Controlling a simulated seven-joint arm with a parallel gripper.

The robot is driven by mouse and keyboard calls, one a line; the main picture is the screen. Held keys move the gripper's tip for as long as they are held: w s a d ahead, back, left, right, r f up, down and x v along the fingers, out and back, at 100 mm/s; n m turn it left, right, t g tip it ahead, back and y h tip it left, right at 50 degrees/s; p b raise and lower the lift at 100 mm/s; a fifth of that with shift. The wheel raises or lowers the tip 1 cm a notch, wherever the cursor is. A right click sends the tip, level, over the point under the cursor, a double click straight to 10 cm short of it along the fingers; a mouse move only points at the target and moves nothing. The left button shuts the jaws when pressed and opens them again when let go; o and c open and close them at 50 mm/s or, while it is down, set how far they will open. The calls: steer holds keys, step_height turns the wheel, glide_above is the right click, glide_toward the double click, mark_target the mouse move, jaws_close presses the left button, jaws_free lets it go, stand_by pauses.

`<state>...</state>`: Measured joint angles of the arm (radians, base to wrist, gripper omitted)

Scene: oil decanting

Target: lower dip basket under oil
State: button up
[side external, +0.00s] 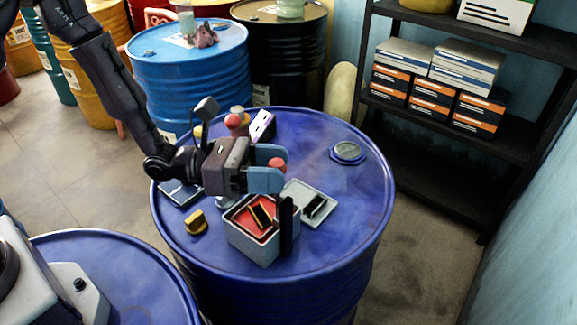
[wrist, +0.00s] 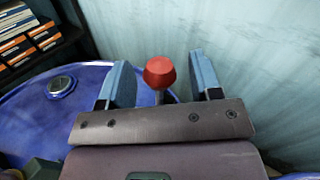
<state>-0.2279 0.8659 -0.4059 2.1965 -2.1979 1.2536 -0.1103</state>
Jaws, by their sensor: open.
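My gripper (side external: 274,167) is open, its two blue fingers on either side of a red knob (side external: 279,163). In the wrist view the red knob (wrist: 159,72) stands on a short dark stem between the fingers of my gripper (wrist: 162,80), with a gap on both sides. Below it, on the blue drum (side external: 345,225), is a grey square tub (side external: 252,247) with red-orange contents. A black and yellow piece (side external: 262,214) shows tilted in the tub, and a dark upright post (side external: 287,225) stands at its right side. I cannot tell where the knob's stem ends or make out the basket clearly.
A grey tray (side external: 324,196) with a dark piece lies right of the tub. A yellow piece (side external: 195,222) lies left. Another red knob (side external: 233,121) and a white-and-purple object (side external: 262,126) stand behind. The drum top's right side is mostly clear around a round cap (side external: 348,151).

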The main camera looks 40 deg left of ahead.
mark_target(288, 196)
steer(key=shift+x, duration=1.35)
jaws_close()
steer(key=shift+a+f, duration=0.1)
steer(key=shift+f, duration=1.85)
jaws_free()
steer(key=shift+r, duration=0.1)
steer(key=v, duration=1.3)
